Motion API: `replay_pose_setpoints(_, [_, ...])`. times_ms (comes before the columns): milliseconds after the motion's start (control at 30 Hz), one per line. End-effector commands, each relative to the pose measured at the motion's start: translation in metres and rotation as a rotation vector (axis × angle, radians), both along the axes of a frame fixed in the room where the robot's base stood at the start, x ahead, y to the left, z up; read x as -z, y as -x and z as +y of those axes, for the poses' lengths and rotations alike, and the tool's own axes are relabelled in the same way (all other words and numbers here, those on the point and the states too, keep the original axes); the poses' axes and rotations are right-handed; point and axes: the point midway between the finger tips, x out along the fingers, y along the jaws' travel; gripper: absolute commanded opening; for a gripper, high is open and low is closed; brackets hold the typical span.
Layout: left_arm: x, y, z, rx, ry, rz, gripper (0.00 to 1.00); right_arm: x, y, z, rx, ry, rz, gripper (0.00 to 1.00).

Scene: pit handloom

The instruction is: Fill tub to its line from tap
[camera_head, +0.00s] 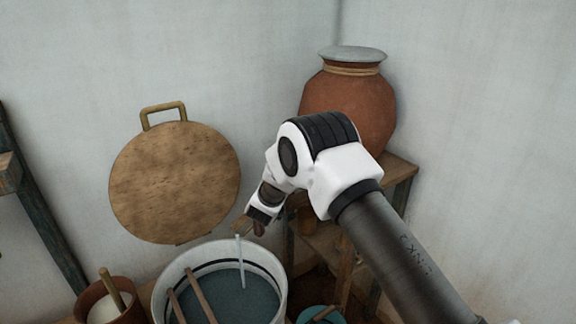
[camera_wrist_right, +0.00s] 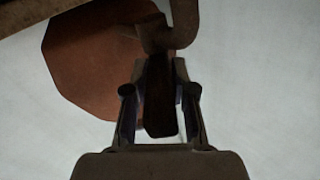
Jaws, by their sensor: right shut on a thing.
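The white tub (camera_head: 280,275) stands at the bottom centre of the head view, cut off by the frame edge. A dark line (camera_head: 216,264) runs around its inner wall, and blue-grey water (camera_head: 240,298) lies below that line. A thin stream of water (camera_head: 241,262) falls into the tub from the tap (camera_head: 241,227). My right gripper (camera_head: 258,224) is at the tap, above the tub's back rim. In the right wrist view my gripper (camera_wrist_right: 160,90) is shut on the dark tap handle (camera_wrist_right: 160,105). My left gripper is not in view.
Wooden sticks (camera_head: 196,296) stand in the tub. A big clay pot (camera_head: 340,95) with a grey lid sits on a wooden stand (camera_head: 398,172). A round wooden lid (camera_head: 175,182) leans at the wall. A small clay pot (camera_head: 130,312) and a blue bowl (camera_head: 306,316) flank the tub.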

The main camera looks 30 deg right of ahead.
Motion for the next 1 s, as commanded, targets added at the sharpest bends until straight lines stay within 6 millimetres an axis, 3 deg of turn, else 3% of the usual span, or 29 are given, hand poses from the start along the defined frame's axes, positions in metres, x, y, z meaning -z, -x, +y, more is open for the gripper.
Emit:
replay_pose_setpoints(167, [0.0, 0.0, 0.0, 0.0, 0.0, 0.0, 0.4, 0.002, 0.001, 0.0, -0.001, -0.001, 0.004, 0.0])
replay_pose_setpoints(200, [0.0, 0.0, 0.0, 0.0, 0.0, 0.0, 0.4, 0.002, 0.001, 0.0, -0.001, -0.001, 0.004, 0.29])
replay_pose_setpoints(267, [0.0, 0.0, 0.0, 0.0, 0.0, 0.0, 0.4, 0.002, 0.001, 0.0, -0.001, -0.001, 0.004, 0.5])
replay_pose_setpoints(667, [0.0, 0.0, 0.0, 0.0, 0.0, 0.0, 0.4, -0.009, 0.0, 0.0, -0.001, -0.001, -0.002, 0.51])
replay_pose_setpoints(1000, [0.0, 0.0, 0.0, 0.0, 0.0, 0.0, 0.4, -0.081, 0.0, -0.001, 0.0, -0.003, 0.0, 0.51])
